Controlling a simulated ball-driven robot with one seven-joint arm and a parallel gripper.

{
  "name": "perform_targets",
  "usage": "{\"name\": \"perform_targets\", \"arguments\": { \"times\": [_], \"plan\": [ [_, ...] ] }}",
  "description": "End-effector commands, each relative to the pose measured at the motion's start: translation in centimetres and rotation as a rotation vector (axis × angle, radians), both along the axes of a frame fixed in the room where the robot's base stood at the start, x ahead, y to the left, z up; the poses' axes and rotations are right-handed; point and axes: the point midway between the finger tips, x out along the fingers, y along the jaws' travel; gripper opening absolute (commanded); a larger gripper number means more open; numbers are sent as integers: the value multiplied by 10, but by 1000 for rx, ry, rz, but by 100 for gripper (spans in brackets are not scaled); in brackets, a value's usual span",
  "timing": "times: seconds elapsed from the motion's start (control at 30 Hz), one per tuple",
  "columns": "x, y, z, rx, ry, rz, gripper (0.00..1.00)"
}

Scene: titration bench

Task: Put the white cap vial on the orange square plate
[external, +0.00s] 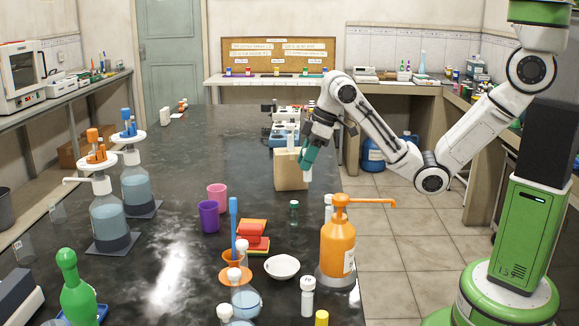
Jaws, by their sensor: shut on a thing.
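My gripper (306,160), with teal fingers, is above the dark bench beside the tan box. It is shut on a small pale object (308,173), mostly hidden by the fingers; I cannot tell whether this is the white cap vial. A white bottle with a white cap (307,296) stands at the front of the bench, and another white one (328,204) stands behind the orange pump bottle. Orange and red square pieces (254,238) lie stacked near the middle; I cannot tell whether one is the orange square plate.
A tan box (289,172) stands by my gripper. An orange pump bottle (338,245), a white bowl (282,267), a purple cup (208,215) and a pink cup (217,196) stand nearer. Flasks on stands (108,215) are at left. The bench's back left is mostly clear.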

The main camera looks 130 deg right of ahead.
Motion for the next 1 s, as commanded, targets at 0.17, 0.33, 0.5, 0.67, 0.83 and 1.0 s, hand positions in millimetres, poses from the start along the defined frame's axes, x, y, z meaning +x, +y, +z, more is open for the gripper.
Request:
{"name": "perform_targets", "arguments": {
  "times": [0.17,0.33,0.5,0.67,0.83,1.0],
  "plan": [
    [11,-12,-4,-2,3,-2,0],
    [25,-21,-12,-1,4,-2,0],
    [46,-36,-24,0,2,-2,0],
    [68,-54,-28,1,7,-3,0],
    [92,-71,-49,4,7,-4,0],
    [111,-85,-78,2,6,-5,0]
  ]
}}
